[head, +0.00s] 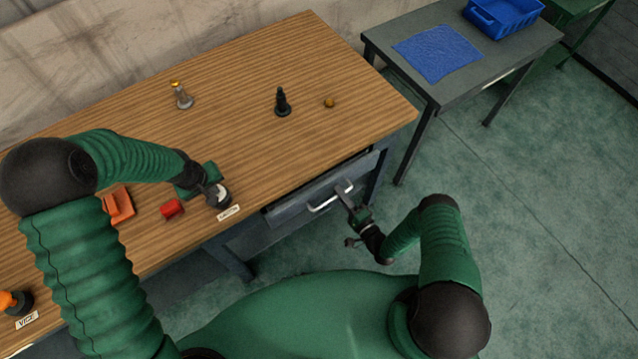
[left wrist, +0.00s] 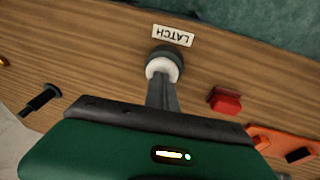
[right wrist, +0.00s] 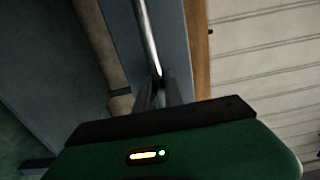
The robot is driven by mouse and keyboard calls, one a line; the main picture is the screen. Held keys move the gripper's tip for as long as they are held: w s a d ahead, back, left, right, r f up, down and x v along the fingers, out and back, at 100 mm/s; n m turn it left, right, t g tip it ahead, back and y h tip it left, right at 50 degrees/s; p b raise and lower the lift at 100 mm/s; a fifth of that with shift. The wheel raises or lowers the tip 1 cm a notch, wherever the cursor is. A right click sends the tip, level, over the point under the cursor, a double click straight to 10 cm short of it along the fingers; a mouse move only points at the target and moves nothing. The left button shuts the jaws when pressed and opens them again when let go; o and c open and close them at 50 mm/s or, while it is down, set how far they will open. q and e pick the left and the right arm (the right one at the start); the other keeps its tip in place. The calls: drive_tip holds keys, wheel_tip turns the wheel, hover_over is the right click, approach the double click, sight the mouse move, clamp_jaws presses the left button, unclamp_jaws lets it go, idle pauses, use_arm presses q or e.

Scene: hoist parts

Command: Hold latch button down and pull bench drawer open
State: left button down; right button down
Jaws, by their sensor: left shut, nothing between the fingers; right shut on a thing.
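The latch button (head: 222,190) is a white cap in a dark round housing on the bench top, beside the LATCH label (head: 229,213). In the left wrist view the white button (left wrist: 160,66) is right at the tips of my left gripper (left wrist: 162,80), which is shut and empty. The fingers hide part of the button, so I cannot tell how far down it is. The grey bench drawer (head: 290,213) stands slightly out, with a dark gap under the bench edge. My right gripper (head: 345,192) is shut on its metal bar handle (head: 322,205), also seen in the right wrist view (right wrist: 148,35).
A red block (head: 172,208) and an orange piece (head: 122,204) lie left of the button. Several small parts, including a black one (head: 282,104), stand farther back. A side table (head: 440,95) with a blue tray (head: 505,15) is at right. Floor before the drawer is partly clear.

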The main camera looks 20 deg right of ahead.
drive_tip(key=shift+v, duration=2.75)
drive_tip(key=c, duration=1.3)
unclamp_jaws()
drive_tip(key=v, duration=0.6)
drive_tip(key=shift+r, duration=0.1)
use_arm(q)
drive_tip(key=w+p+v, duration=0.1)
drive_tip(key=p+v, duration=0.4)
drive_tip(key=v, duration=0.1)
drive_tip(key=shift+w+d+r+p, duration=0.2)
drive_tip(key=shift+r+p, duration=0.15)
drive_tip(key=shift+r, duration=0.25)
use_arm(e)
wheel_tip(320, 180, up, 6)
drive_tip(key=shift+f, duration=0.2)
